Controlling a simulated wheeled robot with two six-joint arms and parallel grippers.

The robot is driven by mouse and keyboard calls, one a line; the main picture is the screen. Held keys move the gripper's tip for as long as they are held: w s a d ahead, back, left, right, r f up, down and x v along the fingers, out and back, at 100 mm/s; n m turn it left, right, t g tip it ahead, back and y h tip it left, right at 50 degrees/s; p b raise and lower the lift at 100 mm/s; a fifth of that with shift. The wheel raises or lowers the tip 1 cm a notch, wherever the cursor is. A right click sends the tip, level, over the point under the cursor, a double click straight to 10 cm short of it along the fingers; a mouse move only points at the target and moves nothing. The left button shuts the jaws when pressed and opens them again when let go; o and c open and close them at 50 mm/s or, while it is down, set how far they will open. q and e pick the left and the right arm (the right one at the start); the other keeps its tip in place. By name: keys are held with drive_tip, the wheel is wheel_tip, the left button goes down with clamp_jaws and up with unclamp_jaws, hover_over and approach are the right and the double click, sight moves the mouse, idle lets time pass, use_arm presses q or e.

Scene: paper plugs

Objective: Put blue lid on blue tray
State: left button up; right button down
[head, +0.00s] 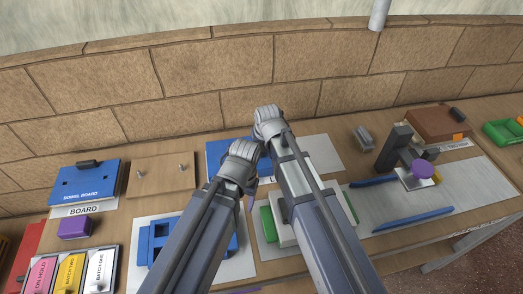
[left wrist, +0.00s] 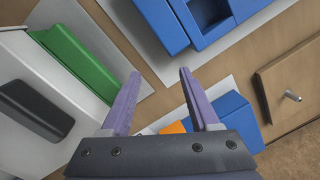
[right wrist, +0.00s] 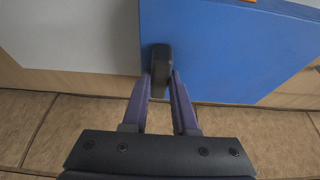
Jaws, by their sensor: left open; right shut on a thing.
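The blue lid (head: 216,152) lies at the back middle of the table, partly hidden by my arms. In the right wrist view the blue lid (right wrist: 235,50) is a flat panel with a black handle (right wrist: 161,62) at its near edge. My right gripper (right wrist: 161,82) is shut on that handle. The blue tray (head: 160,243), with open compartments, sits on a grey mat at front left, partly behind my left arm. It also shows in the left wrist view (left wrist: 163,22). My left gripper (left wrist: 158,75) is open and empty, its fingers pointing between the blue tray and a green part.
A green part (left wrist: 78,62) beside a white block with a black handle (left wrist: 35,108) is close to my left gripper. A wooden board with pegs (head: 160,185), a blue dowel board (head: 85,187) and a purple block (head: 75,227) stand left. Blue bars (head: 412,221) lie right.

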use_arm(q)
drive_tip(key=shift+f, duration=0.2)
use_arm(e)
drive_tip(key=shift+f, duration=0.2)
drive_tip(key=c, duration=0.7)
unclamp_jaws()
use_arm(q)
drive_tip(key=shift+r, duration=0.1)
use_arm(e)
drive_tip(key=shift+r, duration=0.15)
use_arm(q)
wheel_tip(320, 180, up, 11)
drive_tip(key=p, duration=1.1)
use_arm(e)
drive_tip(key=v, duration=1.2)
use_arm(q)
drive_tip(key=shift+r, duration=0.1)
